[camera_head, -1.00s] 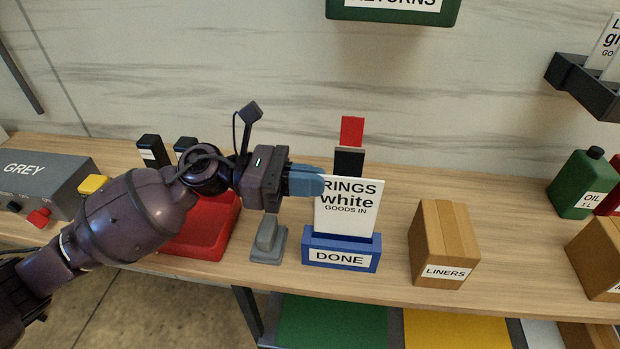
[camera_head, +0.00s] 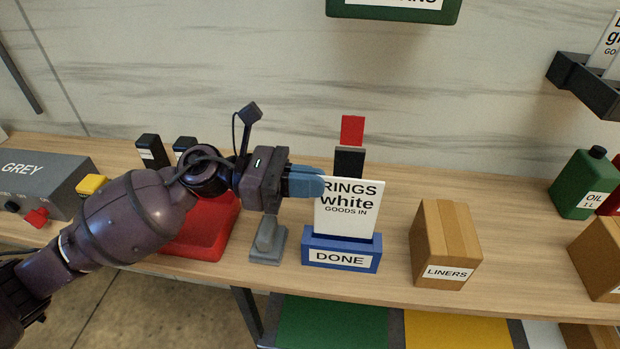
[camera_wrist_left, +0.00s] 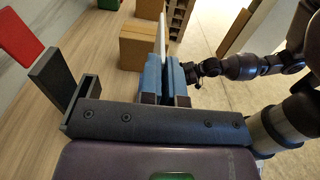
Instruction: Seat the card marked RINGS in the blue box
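The white card marked RINGS (camera_head: 347,212) stands upright over the blue box (camera_head: 372,263) labelled DONE. Its lower edge meets the top of the box; I cannot tell how deep it sits. My left gripper (camera_head: 316,183) is shut on the card's upper left edge. In the left wrist view the card (camera_wrist_left: 161,42) shows edge-on between the blue fingers (camera_wrist_left: 166,80). The box is hidden there. My right arm shows at the right of the left wrist view, with its gripper (camera_wrist_left: 194,72) dark, small and partly hidden behind the left fingers.
A LINERS carton (camera_head: 444,240) stands right of the box. A grey stand (camera_head: 268,240) and a red tray (camera_head: 205,240) are to its left. A black upright piece (camera_head: 349,163) and a red one (camera_head: 352,130) rise behind the card. A green RETURNS bin (camera_head: 393,10) hangs above.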

